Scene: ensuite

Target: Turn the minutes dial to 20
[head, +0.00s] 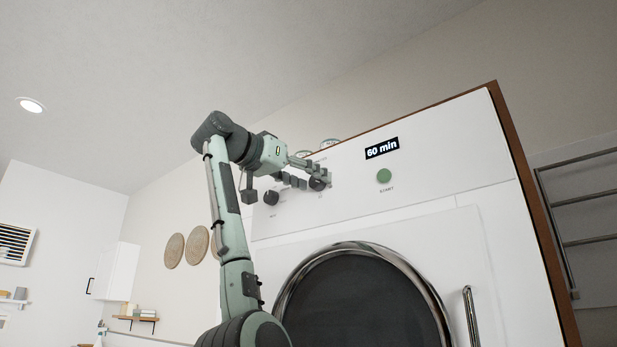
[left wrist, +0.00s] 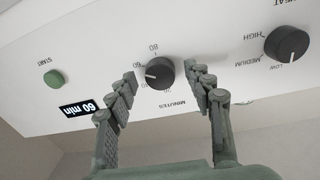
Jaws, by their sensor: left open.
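The minutes dial (left wrist: 160,73) is a black round knob on the white machine's panel, with MINUTES printed beside it. In the left wrist view it lies between the two fingers of my left gripper (left wrist: 166,92), which is open with a gap on both sides of the knob. In the head view the dial (head: 317,184) is partly hidden by my left gripper (head: 318,177). The display (head: 382,149) reads 60 min. The dial's pointer is turned toward the display side; its exact number is hard to read. My right gripper is not in view.
A second black dial, marked HEAT (left wrist: 287,44), sits beside the minutes dial, with LOW, MEDIUM and HIGH printed around it. A green START button (head: 384,176) is below the display. The round door (head: 360,300) and its handle (head: 471,315) are lower down. A towel rail (head: 585,198) is at right.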

